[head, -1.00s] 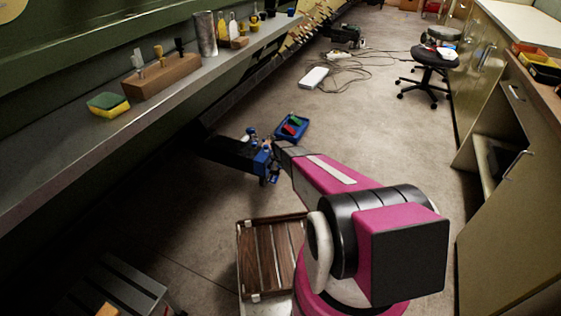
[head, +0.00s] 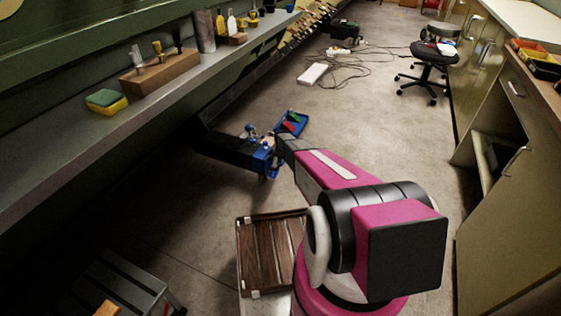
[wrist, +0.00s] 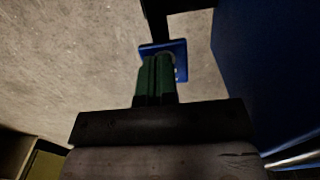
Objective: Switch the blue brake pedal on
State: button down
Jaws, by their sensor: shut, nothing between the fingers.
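The blue brake pedal (wrist: 180,47) shows in the wrist view as a small blue plate on a dark stem, just beyond my fingertips. My gripper (wrist: 156,60) has green fingers that are shut together and empty. The fingertips overlap the pedal in the picture, and I cannot tell whether they touch it. A large dark blue body (wrist: 270,70) fills the right of the wrist view. In the head view, a blue unit (head: 262,158) sits at the end of a black beam beside my arm's end. My fingers are hidden there.
A long shelf (head: 60,150) runs along the left. A wooden slatted crate (head: 262,285) is near my base. The floor to the right is clear up to the cabinets (head: 515,130).

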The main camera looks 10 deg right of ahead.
jog(key=shift+w+d+f+g+y, duration=0.1)
jog(key=shift+w+f+g+y, duration=0.15)
jog(key=shift+f+g+y, duration=0.3)
jog(key=shift+w+d+f+h, duration=0.1)
jog(key=shift+f+h, duration=0.1)
jog(key=shift+h, duration=0.05)
notch_tip(320, 180, up, 14)
jog(key=w+d, duration=0.1)
jog(key=w, duration=0.1)
jog(key=shift+w+d, duration=0.25)
jog(key=shift+d, duration=0.1)
dwell(0.5)
